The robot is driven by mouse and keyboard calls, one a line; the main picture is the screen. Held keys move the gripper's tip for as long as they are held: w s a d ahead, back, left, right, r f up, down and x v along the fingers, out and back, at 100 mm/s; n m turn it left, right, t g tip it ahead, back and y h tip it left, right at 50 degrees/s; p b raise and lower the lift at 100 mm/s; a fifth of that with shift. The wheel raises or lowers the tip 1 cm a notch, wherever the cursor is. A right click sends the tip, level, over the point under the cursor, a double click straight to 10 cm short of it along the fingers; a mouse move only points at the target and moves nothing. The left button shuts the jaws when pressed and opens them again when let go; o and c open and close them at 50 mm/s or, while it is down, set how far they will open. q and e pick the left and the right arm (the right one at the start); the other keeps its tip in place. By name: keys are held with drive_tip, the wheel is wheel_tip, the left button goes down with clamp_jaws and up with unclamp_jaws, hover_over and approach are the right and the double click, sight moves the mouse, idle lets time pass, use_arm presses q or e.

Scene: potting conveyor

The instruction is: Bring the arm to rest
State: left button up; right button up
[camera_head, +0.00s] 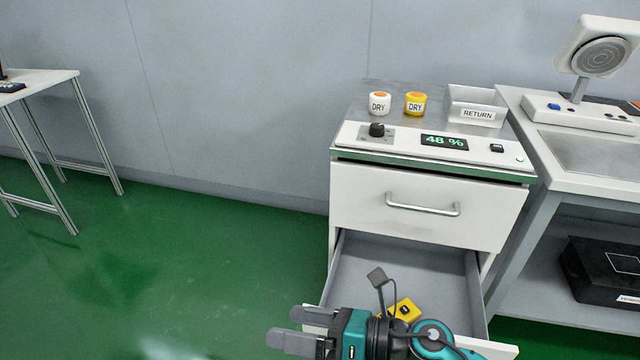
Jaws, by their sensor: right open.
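My right gripper (284,328) is at the bottom centre, in front of the white cabinet and over the left front part of its pulled-out lower drawer (405,262). Its two grey fingers point left and stand apart, with nothing between them. My teal and black wrist and arm cover much of the drawer's front. A yellow thing (405,309) shows in the drawer area just behind my wrist, partly hidden. My left gripper is not in view.
The cabinet's upper drawer (425,205) is shut. On top stand a white jar (379,103) and a yellow jar (415,103) marked DRY, a RETURN bin (477,105) and a display (444,142) reading 48 %. A bench (590,160) adjoins at right. Green floor at left is clear.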

drive_tip(key=w+d+f+m+t+h+b, duration=0.2)
drive_tip(key=d+m+t+h, duration=0.3)
drive_tip(key=m, duration=0.8)
drive_tip(key=w+d+f+m+t+h+b, duration=0.1)
drive_tip(key=w+d+m+t+h, duration=0.15)
drive_tip(key=d+m+t, duration=0.75)
use_arm(q)
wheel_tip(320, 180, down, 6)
drive_tip(key=b, duration=0.3)
use_arm(e)
drive_tip(key=s+d+f+m+g+h, duration=0.2)
drive_tip(key=s+f+m+g+h, duration=0.25)
drive_tip(key=m, duration=0.45)
drive_tip(key=s+d+f+m+g+h, duration=0.1)
drive_tip(key=s+f+m+g, duration=0.35)
drive_tip(key=f+m, duration=0.4)
use_arm(q)
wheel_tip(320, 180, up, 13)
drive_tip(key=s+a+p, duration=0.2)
drive_tip(key=p, duration=1.5)
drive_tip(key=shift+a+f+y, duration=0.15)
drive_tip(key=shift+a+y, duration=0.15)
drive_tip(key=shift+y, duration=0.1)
use_arm(e)
drive_tip(key=s+d+r+h, duration=0.1)
drive_tip(key=d+r, duration=0.2)
drive_tip(key=r, duration=1)
drive_tip(key=shift+s+m+t, duration=0.35)
drive_tip(key=shift+s+t, duration=0.05)
